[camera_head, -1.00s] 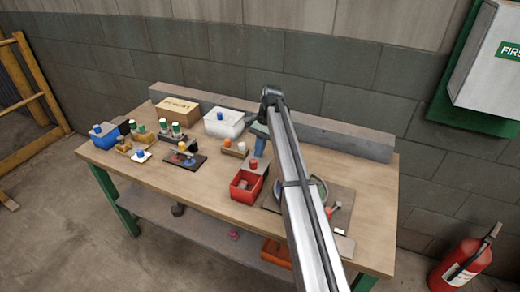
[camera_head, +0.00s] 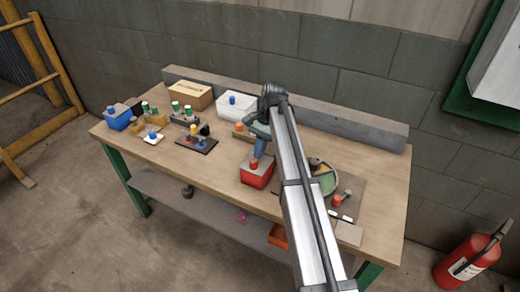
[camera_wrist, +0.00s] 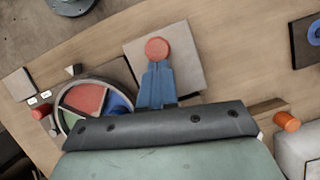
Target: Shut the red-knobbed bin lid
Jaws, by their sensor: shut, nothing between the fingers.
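The red bin (camera_head: 256,176) stands near the middle front of the workbench. Its grey lid (camera_head: 264,168) appears to lie flat over the bin's top, covering the inside; any small gap is too fine to tell. The red knob (camera_head: 254,163) sits on the lid and also shows in the wrist view (camera_wrist: 157,48), on the pale square lid (camera_wrist: 185,57). My gripper (camera_head: 258,155) has blue fingers, shut and empty, pointing down at the knob. In the wrist view the fingertips (camera_wrist: 157,66) are right beside the knob; contact cannot be told.
A round sectioned tray (camera_wrist: 85,97) lies right of the bin in the head view, partly behind my arm. A white box (camera_head: 236,107) with a blue knob and a wooden box (camera_head: 190,97) stand behind. A blue bin (camera_head: 117,122) is far left.

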